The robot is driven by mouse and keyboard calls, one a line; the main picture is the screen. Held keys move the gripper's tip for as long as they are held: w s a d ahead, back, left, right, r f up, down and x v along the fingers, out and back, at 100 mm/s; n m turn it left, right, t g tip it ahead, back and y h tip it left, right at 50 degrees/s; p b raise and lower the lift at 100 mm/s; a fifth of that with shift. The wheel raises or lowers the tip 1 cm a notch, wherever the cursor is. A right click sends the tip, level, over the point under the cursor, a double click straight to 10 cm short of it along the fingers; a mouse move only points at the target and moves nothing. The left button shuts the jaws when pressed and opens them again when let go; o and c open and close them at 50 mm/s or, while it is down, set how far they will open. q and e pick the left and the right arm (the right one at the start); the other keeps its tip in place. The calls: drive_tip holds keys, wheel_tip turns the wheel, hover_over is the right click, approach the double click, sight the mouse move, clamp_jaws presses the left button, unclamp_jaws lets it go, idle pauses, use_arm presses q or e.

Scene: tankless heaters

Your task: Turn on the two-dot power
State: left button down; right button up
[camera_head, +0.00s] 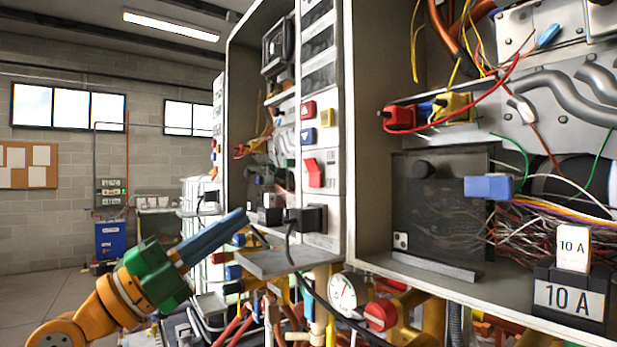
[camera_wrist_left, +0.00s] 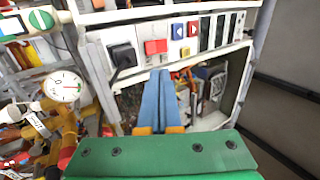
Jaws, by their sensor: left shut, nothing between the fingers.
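A small white label (camera_head: 401,240) with what look like dark dots sits at the lower left of a dark translucent box (camera_head: 436,205) in the right cabinet; the dots are too small to count surely. My right gripper is not in view.
A white panel carries a red switch (camera_head: 314,172), a blue button (camera_head: 308,135) and a black plug (camera_head: 306,218) with a cable. A pressure gauge (camera_head: 342,292), a red valve knob (camera_head: 381,311) and pipes lie below. Loose wires (camera_head: 540,225) crowd the right cabinet. Open floor lies left.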

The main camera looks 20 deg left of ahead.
use_arm(q)
drive_tip(key=s, duration=0.1)
drive_tip(key=p, duration=1)
approach(309, 163)
drive_tip(key=x, duration=0.6)
drive_tip(key=shift+r, duration=0.2)
drive_tip(key=shift+w+d, duration=0.3)
